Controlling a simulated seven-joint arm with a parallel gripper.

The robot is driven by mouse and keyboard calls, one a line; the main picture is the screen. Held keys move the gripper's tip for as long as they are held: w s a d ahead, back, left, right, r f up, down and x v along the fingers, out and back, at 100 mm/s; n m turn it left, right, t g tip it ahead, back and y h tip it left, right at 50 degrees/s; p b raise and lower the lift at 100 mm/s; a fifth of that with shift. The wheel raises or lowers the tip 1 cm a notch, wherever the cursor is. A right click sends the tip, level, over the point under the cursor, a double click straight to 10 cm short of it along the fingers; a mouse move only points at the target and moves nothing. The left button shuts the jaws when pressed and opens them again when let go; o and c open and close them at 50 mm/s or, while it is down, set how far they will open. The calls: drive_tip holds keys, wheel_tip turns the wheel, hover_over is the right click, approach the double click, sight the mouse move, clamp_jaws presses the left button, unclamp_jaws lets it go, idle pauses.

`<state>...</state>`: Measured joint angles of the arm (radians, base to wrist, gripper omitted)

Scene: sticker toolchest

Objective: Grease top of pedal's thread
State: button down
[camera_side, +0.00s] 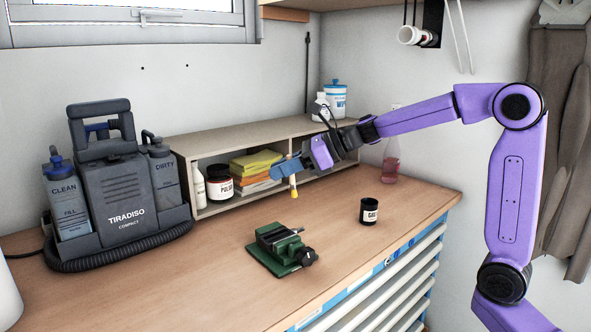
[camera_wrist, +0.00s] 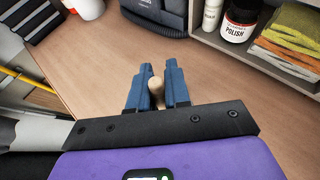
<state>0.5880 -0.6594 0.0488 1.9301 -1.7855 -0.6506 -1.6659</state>
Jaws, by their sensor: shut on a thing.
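My gripper (camera_side: 283,172) is shut on a brush-like tool with a yellow tip (camera_side: 294,193), which hangs downward above the bench. In the wrist view its pale wooden handle (camera_wrist: 156,92) sits between the two blue fingers (camera_wrist: 157,86). A small black jar (camera_side: 369,211) with a white label stands upright on the bench, lower and to the right of my gripper. A green vise (camera_side: 280,248) stands on the bench below my gripper. I cannot make out a pedal or its thread in either view.
Behind my gripper is a wooden shelf (camera_side: 270,131) with a polish jar (camera_side: 220,183) and folded cloths (camera_side: 256,163); the polish jar also shows in the wrist view (camera_wrist: 241,18). A grey cleaning machine (camera_side: 127,190) stands at left. Bench space between vise and black jar is clear.

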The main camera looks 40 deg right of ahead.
sight(293, 197)
drive_tip(key=shift+a+f, duration=0.15)
drive_tip(key=shift+f, duration=1.6)
drive_tip(key=shift+a+f, duration=0.15)
drive_tip(key=shift+f, duration=1.6)
drive_tip(key=shift+d+f, duration=0.2)
drive_tip(key=shift+f, duration=0.05)
drive_tip(key=shift+d, duration=0.4)
drive_tip(key=shift+a+f, duration=0.2)
drive_tip(key=shift+a, duration=0.4)
drive_tip(key=shift+a+r, duration=0.15)
wheel_tip(293, 197, up, 8)
drive_tip(key=shift+f, duration=0.2)
